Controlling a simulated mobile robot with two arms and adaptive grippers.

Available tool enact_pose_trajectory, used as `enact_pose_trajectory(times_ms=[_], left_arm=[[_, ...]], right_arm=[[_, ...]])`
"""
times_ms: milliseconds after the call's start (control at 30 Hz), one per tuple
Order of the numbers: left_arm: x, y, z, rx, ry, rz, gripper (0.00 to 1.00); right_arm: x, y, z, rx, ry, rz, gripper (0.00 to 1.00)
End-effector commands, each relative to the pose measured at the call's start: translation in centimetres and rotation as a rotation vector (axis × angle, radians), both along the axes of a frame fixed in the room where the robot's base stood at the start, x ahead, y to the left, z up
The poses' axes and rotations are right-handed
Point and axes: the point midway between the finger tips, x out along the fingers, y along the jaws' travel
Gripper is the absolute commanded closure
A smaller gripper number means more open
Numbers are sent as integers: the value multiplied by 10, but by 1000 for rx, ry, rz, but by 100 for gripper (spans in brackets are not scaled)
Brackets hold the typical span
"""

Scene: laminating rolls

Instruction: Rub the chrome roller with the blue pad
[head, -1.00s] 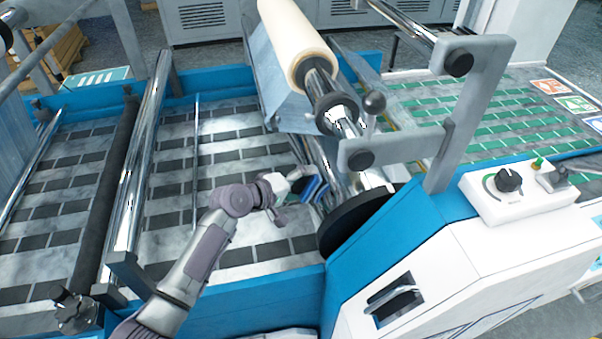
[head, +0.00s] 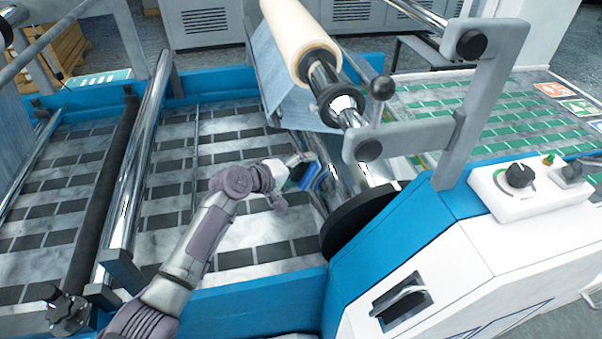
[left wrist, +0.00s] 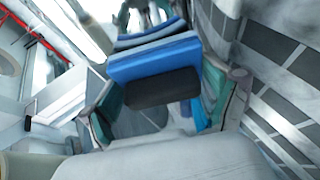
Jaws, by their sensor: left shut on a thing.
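My left gripper (head: 297,181) reaches in from the left over the machine bed and is shut on the blue pad (head: 311,176). In the left wrist view the blue pad (left wrist: 155,60) sits between the two fingers (left wrist: 165,105), with a dark block on its near side. The chrome roller (head: 347,172) lies just right of the pad, under the cream roll, with a large black disc (head: 362,222) at its near end. The pad is at the roller's left side; I cannot tell whether they touch. My right gripper is not in view.
The cream roll (head: 300,38) and a grey bracket (head: 470,95) stand above the roller. A control box (head: 530,190) with a knob is at the right. Another shiny bar (head: 140,160) crosses the bed at the left. The bed between is open.

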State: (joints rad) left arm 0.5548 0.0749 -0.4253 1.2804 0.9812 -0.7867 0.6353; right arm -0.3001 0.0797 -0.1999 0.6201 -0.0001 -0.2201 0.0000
Motion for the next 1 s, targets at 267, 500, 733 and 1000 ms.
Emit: enact_pose_trajectory(times_ms=[267,500,733,1000], left_arm=[[-4,17,11,-1,-1,0,47],[-8,38,21,-1,0,0,47],[-11,52,27,-2,-1,-1,47],[-11,52,26,-2,-1,-1,47]], right_arm=[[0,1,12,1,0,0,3],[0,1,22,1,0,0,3],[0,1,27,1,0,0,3],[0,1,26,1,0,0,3]])
